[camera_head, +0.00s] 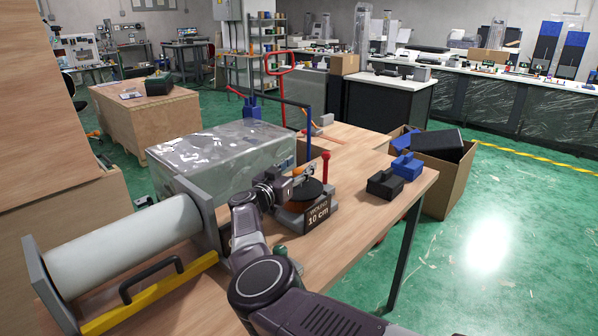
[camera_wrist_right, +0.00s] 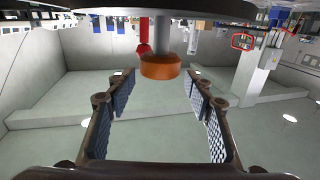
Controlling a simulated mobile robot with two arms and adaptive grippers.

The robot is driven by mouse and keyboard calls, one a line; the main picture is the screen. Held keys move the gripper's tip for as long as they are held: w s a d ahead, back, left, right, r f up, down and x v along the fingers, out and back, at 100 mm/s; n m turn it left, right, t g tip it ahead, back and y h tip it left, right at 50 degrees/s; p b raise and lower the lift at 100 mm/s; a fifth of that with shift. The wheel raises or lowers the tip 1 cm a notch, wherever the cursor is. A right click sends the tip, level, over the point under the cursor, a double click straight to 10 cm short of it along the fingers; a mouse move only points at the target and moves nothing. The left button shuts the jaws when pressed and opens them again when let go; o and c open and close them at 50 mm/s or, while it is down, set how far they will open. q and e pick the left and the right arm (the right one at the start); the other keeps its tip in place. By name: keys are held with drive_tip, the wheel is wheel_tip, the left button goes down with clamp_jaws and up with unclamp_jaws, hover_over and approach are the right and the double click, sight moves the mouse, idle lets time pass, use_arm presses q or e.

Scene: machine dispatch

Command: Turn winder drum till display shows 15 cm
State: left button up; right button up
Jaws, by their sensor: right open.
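The winder stands on the wooden table, with a dark round disc (camera_head: 312,188), which looks like its drum, and an upright handle with a red knob (camera_head: 326,157). Its display (camera_head: 318,212) reads "WOUND 10 cm". My right gripper (camera_head: 305,178) is at the disc and hides part of it. In the right wrist view, its padded fingers (camera_wrist_right: 162,95) are apart with nothing held between them. An orange knob (camera_wrist_right: 160,67) on a grey post shows beyond the fingertips, with a red part (camera_wrist_right: 143,35) beside it. My left gripper is out of view.
A large white roll (camera_head: 125,245) in a grey frame lies at the left, behind a yellow bar (camera_head: 150,293) with a black handle. A film-wrapped box (camera_head: 215,155) stands behind the winder. Black (camera_head: 384,184) and blue (camera_head: 407,166) blocks sit on the table's right; an open carton (camera_head: 440,180) stands beyond.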

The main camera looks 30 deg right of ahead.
wheel_tip(320, 180, up, 8)
drive_tip(key=shift+r, duration=0.15)
idle(0.3)
